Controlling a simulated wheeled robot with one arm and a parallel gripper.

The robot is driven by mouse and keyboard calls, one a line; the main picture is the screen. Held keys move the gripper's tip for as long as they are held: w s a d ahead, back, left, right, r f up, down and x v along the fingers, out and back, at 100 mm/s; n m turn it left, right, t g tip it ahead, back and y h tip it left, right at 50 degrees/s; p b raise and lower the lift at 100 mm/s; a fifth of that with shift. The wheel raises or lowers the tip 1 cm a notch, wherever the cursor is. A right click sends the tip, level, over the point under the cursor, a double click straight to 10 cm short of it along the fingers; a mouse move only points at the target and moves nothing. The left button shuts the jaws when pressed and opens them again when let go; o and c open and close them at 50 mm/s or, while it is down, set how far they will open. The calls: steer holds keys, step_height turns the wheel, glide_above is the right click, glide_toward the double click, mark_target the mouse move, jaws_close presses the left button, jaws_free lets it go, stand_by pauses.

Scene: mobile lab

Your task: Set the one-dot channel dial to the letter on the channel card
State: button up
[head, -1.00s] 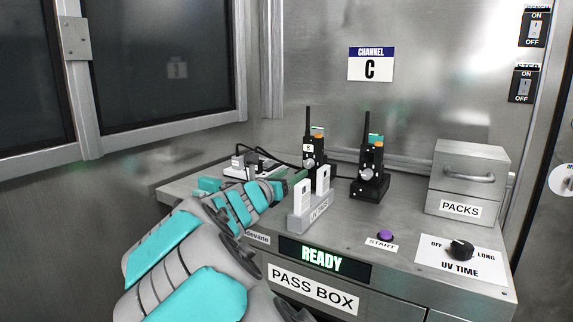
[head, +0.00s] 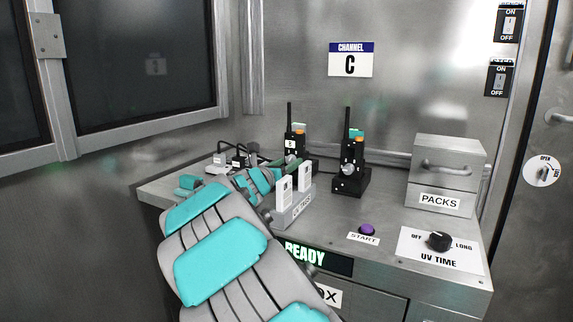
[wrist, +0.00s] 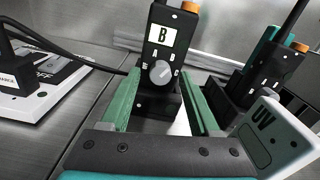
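The channel card (head: 351,60) on the back wall reads C. Two black radios with orange knobs and grey dials stand on the bench: a left radio (head: 295,142) and a right radio (head: 353,160). In the wrist view the left radio (wrist: 172,50) shows a white label reading B above its grey dial (wrist: 161,73), with small letters around it. In the head view my arm partly hides the gripper (head: 284,163).
A rack (head: 296,206) of white UV items stands close to the right of my gripper. A power strip (wrist: 35,85) with cables lies to the left. The PACKS box (head: 445,178), START button (head: 367,230) and UV TIME knob (head: 439,240) are further right.

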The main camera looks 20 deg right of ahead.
jaws_close()
stand_by(0.3)
steer(key=shift+f+m+b, duration=0.1)
steer(key=shift+m+b, duration=0.2)
steer(key=shift+m, duration=0.1)
steer(key=shift+f+m+b, duration=0.1)
steer(key=shift+m+b, duration=0.7)
steer(key=shift+m, duration=0.1)
steer(key=m+b, duration=0.3)
steer(key=m, duration=0.1)
steer(key=shift+f+m+b, duration=0.1)
steer(key=shift+m+b, duration=0.2)
steer(key=m+b, duration=0.3)
steer(key=m, duration=0.1)
steer(key=shift+w+r+m+b, duration=0.1)
steer(key=shift+r+m+b, duration=0.1)
steer(key=shift+m+b, duration=0.15)
steer(key=shift+r, duration=0.1)
